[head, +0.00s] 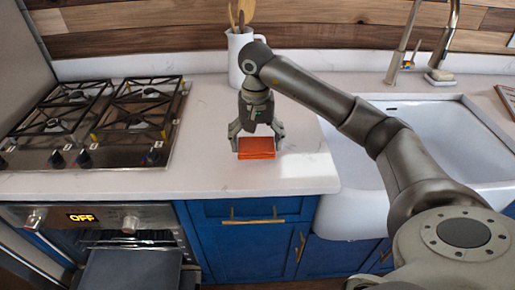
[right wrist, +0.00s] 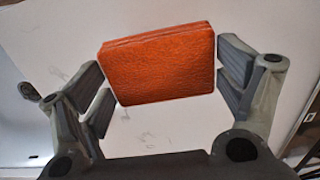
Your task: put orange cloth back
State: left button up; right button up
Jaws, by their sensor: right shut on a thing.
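The orange cloth (head: 257,148) is a folded, flat rectangular block over the white counter between the stove and the sink. My right gripper (head: 256,142) points down from above with its fingers on either side of the cloth. In the right wrist view, the cloth (right wrist: 160,62) sits between the finger pads, and the gripper (right wrist: 160,75) is shut on it. I cannot tell whether the cloth touches the counter or is held just above it. My left gripper is not in view.
A gas stove (head: 95,120) stands left on the counter (head: 215,115). A white jug (head: 240,52) with wooden utensils is behind the gripper. A white sink (head: 405,120) with a tap (head: 445,35) lies right. Below, the oven door (head: 130,270) appears open.

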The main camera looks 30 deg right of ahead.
aim_at(258, 150)
jog(key=shift+w+d+f, duration=0.1)
jog(key=shift+d+f, duration=0.1)
jog(key=shift+f, duration=0.05)
jog(key=f+p, duration=0.1)
jog(key=f, duration=0.2)
jog(key=shift+w+d+f+p, duration=0.2)
jog(key=shift+f+p, duration=0.05)
jog(key=shift+p, duration=0.1)
jog(key=shift+f, duration=0.2)
jog(key=shift+f, duration=0.2)
jog(key=o, duration=0.8)
jog(key=shift+c, duration=0.2)
jog(key=shift+r, duration=0.15)
